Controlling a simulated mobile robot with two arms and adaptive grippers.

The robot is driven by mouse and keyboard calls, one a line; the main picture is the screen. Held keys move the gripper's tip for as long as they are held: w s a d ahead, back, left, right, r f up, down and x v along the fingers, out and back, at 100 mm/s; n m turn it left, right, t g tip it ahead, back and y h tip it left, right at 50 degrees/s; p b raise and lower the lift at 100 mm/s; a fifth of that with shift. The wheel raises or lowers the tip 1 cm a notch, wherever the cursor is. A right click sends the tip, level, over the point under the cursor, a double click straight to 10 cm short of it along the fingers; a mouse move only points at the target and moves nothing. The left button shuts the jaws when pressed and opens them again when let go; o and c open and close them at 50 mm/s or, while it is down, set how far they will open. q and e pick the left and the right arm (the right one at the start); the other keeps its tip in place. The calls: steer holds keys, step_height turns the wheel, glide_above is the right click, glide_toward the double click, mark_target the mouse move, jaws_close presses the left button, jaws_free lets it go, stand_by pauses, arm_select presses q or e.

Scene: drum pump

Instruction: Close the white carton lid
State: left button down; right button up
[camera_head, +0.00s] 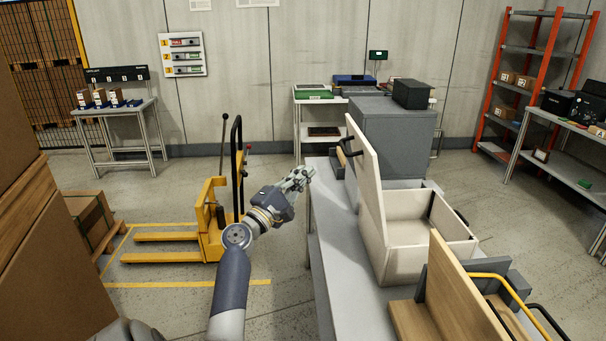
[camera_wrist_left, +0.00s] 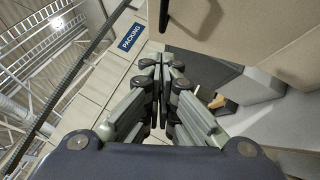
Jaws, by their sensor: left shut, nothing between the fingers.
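The white carton (camera_head: 413,243) stands on the grey table, its box open at the top. Its lid (camera_head: 366,182) stands raised, nearly upright, along the left side of the box, with a dark handle (camera_head: 349,147) near its top. In the left wrist view the pale panel with a dark handle at upper right looks like the lid (camera_wrist_left: 275,25). My left gripper (camera_head: 305,174) is shut and empty, in the air to the left of the lid and apart from it. Its closed fingers also show in the left wrist view (camera_wrist_left: 162,68). My right gripper is not in view.
A wooden box with a yellow handle (camera_head: 497,277) stands in front of the carton on the table (camera_head: 345,283). A grey cabinet (camera_head: 393,135) stands behind it. A yellow pallet truck (camera_head: 212,225) is on the floor at left. Brown cartons (camera_head: 50,250) fill the near left.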

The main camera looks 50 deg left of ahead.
arm_select(q)
steer(key=w+d+r+p, duration=0.1)
steer(key=w+r+p, duration=0.2)
steer(key=w, duration=0.5)
steer(key=shift+d+r, duration=0.15)
steer(key=shift+d, duration=0.15)
steer(key=shift+w, duration=0.1)
